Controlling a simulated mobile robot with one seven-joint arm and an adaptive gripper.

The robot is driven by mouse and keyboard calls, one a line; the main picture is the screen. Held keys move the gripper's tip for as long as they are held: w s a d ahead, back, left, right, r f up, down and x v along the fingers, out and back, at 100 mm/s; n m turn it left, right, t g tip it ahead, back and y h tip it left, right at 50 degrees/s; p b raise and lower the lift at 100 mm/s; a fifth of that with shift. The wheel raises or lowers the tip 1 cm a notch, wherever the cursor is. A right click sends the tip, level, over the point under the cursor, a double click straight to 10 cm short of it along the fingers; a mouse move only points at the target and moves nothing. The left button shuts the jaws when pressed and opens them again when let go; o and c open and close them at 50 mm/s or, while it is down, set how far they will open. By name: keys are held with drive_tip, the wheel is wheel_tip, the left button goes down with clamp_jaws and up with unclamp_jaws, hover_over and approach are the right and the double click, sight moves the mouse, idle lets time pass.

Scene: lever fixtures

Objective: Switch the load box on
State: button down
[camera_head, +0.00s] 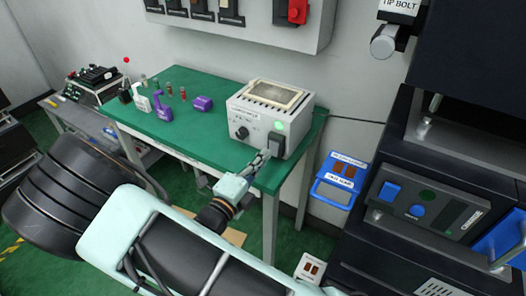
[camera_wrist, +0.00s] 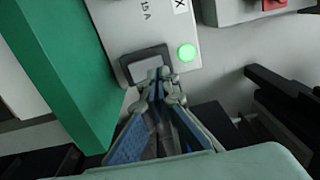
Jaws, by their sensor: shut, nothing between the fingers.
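The load box (camera_head: 257,112) is a light grey case with a vented top, standing at the right end of the green table. Its front has a dark knob (camera_head: 242,133), a dark rocker switch (camera_head: 277,145) and a green lamp (camera_head: 279,126) that glows. In the wrist view the rocker (camera_wrist: 147,66) sits in a dark frame beside the lit lamp (camera_wrist: 187,53). My gripper (camera_wrist: 160,76) is shut and empty, with its fingertips at the rocker's lower right edge. They seem to touch it, though the exact contact is hidden. In the head view my gripper (camera_head: 262,158) is at the box front.
The green table (camera_head: 200,135) holds purple and white items (camera_head: 161,108) left of the box. A wall panel (camera_head: 245,22) with switches hangs above.

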drive_tip(key=r+v, duration=0.1)
drive_tip(key=v, duration=0.9)
drive_tip(key=shift+s+a+r, duration=0.15)
drive_tip(key=shift+s+r, duration=0.1)
drive_tip(key=shift+r, duration=0.05)
